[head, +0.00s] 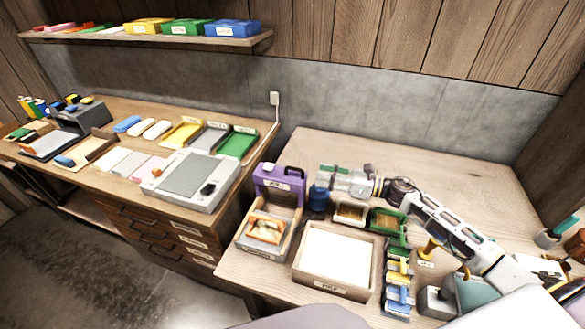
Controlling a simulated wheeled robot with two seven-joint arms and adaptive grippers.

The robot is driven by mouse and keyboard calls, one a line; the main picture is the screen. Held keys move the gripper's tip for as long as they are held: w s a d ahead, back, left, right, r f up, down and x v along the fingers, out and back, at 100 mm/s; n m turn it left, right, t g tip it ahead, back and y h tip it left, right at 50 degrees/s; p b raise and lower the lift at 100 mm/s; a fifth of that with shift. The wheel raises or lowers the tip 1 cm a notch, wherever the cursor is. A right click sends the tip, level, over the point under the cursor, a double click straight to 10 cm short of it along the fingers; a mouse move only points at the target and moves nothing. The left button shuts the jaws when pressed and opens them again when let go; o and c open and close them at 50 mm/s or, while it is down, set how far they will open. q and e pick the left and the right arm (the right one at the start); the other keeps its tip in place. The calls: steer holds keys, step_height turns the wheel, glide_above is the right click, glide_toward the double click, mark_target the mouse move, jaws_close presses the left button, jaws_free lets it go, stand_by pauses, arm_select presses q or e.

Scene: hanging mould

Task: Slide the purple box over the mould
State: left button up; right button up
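The purple box (278,181) stands upright at the left back of the right-hand table, with a white label on its front and a dark handle at its upper right. It is at the back end of a wooden tray (243,243) that holds an orange and pale item (265,231). I cannot tell which thing is the mould. My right gripper (328,179) reaches in from the right, just right of the purple box and apart from it, above a dark blue jar (319,199). Its fingers are too small to read. My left gripper is not in view.
A wooden tray with white contents (335,260) sits in front. Small bins (385,219) and several coloured clips (397,285) stand to its right. A grey-white press (190,178) is on the left bench. The table's back right is clear.

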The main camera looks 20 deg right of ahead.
mark_target(298, 170)
steer(key=shift+p+x, duration=1.3)
steer(key=shift+x, duration=4.25)
jaws_close()
